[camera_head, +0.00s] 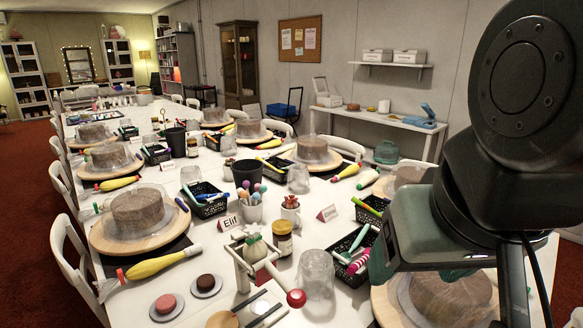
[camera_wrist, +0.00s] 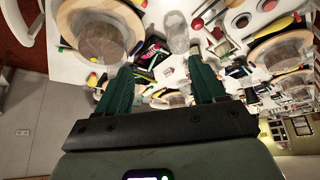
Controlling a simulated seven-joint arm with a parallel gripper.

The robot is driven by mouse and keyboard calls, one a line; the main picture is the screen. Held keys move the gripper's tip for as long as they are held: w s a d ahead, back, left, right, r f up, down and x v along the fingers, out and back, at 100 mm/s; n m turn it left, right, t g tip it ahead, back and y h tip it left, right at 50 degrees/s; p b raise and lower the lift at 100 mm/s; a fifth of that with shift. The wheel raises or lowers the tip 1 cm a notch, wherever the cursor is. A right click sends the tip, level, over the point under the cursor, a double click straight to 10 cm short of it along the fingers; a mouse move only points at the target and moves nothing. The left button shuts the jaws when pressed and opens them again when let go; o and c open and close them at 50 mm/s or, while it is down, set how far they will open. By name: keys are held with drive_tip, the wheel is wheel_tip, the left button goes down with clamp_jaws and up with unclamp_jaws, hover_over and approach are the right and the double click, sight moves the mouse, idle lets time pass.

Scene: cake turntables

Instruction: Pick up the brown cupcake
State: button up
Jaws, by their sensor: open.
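The brown cupcake (camera_head: 206,282) is a small dark brown round on a grey disc, near the front of the table in the head view. A pink one (camera_head: 165,303) on a similar disc sits just left of it. My gripper (camera_wrist: 165,74) shows two green fingers spread apart with nothing held between them. In the head view my arm hangs at the right, well apart from the brown cupcake, and the fingertips are mostly hidden.
A covered cake on a wooden turntable (camera_head: 100,239) stands left, behind a yellow piping bag (camera_head: 156,264).

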drive_tip(key=w+a+f+m+g+y, duration=0.3)
drive_tip(key=w+a+f+g+y, duration=0.1)
drive_tip(key=a+f, duration=0.45)
drive_tip(key=w+a+f+m+g+y, duration=0.2)
drive_tip(key=w+a+f+g+y, duration=0.25)
drive_tip(key=a+f, duration=0.45)
drive_tip(key=a+f+m+y, duration=0.1)
drive_tip(key=a+f+m, duration=0.2)
drive_tip(key=f, duration=0.3)
drive_tip(key=a+f+m+y, duration=0.2)
drive_tip(key=a+f+m, duration=0.2)
drive_tip(key=f, duration=0.3)
drive_tip(key=w+a+f+m+y, duration=0.1)
drive_tip(key=a+f+m, duration=0.2)
drive_tip(key=f, duration=0.4)
drive_tip(key=shift+a+m+y, duration=0.35)
drive_tip(key=shift+m, duration=0.05)
drive_tip(key=shift+s+a+f, duration=0.1)
drive_tip(key=shift+a+f, duration=0.1)
drive_tip(key=shift+f, duration=0.1)
drive_tip(key=x, duration=1)
drive_tip(key=shift+f, duration=0.3)
